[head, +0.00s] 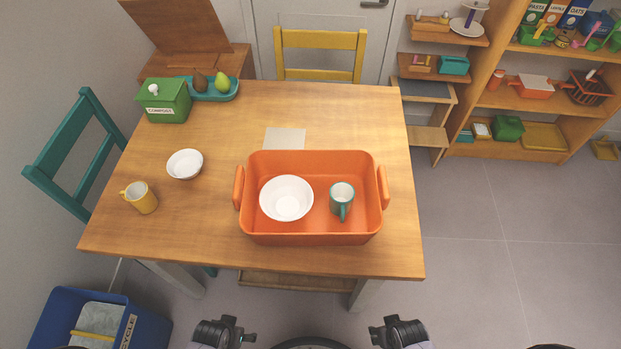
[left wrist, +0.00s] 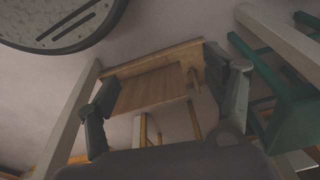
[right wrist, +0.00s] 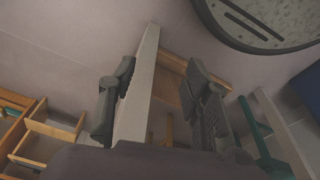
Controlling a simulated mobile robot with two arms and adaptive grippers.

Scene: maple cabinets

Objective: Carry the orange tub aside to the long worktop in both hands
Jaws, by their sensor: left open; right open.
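The orange tub (head: 310,239) sits on the wooden table (head: 220,225) near its front right, with a handle at each side. A white bowl (head: 286,198) and a teal mug (head: 342,198) stand inside it. My left gripper (head: 236,328) and right gripper (head: 388,330) are in front of the table's front edge, apart from the tub. The left wrist view shows the left gripper (left wrist: 168,110) open and empty. The right wrist view shows the right gripper (right wrist: 160,100) open and empty. The tub is in neither wrist view. I cannot identify the long worktop.
A yellow mug (head: 142,198), a small white bowl (head: 185,164), a green compost box (head: 166,101) and a teal tray (head: 214,93) with pears share the table. A yellow chair (head: 320,42) and teal chair (head: 75,150) flank it. Floor (head: 490,240) at right is clear.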

